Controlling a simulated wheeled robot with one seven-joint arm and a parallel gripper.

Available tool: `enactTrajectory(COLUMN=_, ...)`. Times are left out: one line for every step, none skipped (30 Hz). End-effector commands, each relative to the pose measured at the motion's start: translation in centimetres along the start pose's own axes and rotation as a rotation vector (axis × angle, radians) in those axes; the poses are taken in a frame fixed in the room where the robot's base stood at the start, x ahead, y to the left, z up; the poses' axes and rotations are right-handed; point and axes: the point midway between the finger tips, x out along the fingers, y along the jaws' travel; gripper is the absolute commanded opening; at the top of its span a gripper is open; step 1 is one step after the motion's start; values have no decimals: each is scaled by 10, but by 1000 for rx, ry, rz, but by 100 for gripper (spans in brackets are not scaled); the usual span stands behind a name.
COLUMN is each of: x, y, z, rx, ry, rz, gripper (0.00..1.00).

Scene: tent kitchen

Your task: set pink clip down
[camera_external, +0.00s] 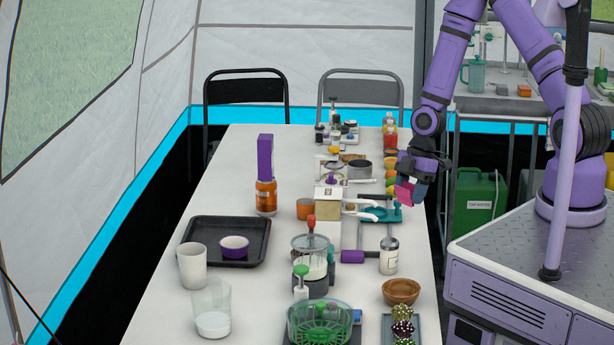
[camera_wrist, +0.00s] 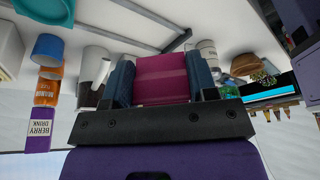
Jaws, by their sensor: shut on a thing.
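My gripper (camera_external: 413,186) is shut on the pink clip (camera_external: 403,192) and holds it in the air above the right edge of the long white table (camera_external: 220,300). In the wrist view the pink clip (camera_wrist: 161,78) fills the space between the two blue-grey fingers. It appears as a wide, dark-pink block; its far side is hidden. A teal tray or board (camera_external: 408,213) lies on the table just below and left of the gripper.
A small house-shaped box (camera_external: 331,201), white-handled utensils and a white-labelled bottle (camera_external: 389,256) stand near the gripper. A wooden bowl (camera_external: 401,291) is nearer the front. A dark tray (camera_external: 200,230) is at left. Bare table shows along the left side.

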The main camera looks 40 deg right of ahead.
Motion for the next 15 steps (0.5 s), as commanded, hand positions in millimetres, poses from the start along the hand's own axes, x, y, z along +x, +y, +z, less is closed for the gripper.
enactTrajectory(x=7, y=0, z=2, rx=1, ry=0, rz=-2, gripper=31)
enactTrajectory(x=10, y=0, z=3, rx=1, ry=0, rz=-2, gripper=31)
enactTrajectory(x=14, y=0, z=4, rx=0, ry=0, rz=-1, gripper=31)
enactTrajectory(x=16, y=0, z=5, rx=0, ry=1, rz=0, gripper=31)
enactTrajectory(x=17, y=0, z=6, rx=0, ry=0, rz=0, gripper=31)
enactTrajectory(x=20, y=0, z=7, rx=0, ry=0, rz=1, gripper=31)
enactTrajectory(x=23, y=0, z=8, rx=1, ry=0, rz=0, gripper=31)
enactTrajectory(x=26, y=0, z=9, rx=1, ry=0, rz=-1, gripper=31)
enactTrajectory(x=30, y=0, z=10, rx=0, ry=1, rz=-1, gripper=31)
enactTrajectory(x=33, y=0, z=11, rx=0, ry=1, rz=-1, gripper=31)
enactTrajectory(x=37, y=0, z=12, rx=1, ry=1, rz=-1, gripper=31)
enactTrajectory(x=43, y=0, z=15, rx=2, ry=0, rz=-2, gripper=31)
enactTrajectory(x=47, y=0, z=16, rx=1, ry=-1, rz=-2, gripper=31)
enactTrajectory(x=51, y=0, z=18, rx=1, ry=0, rz=-1, gripper=31)
enactTrajectory(x=55, y=0, z=19, rx=2, ry=1, rz=-1, gripper=31)
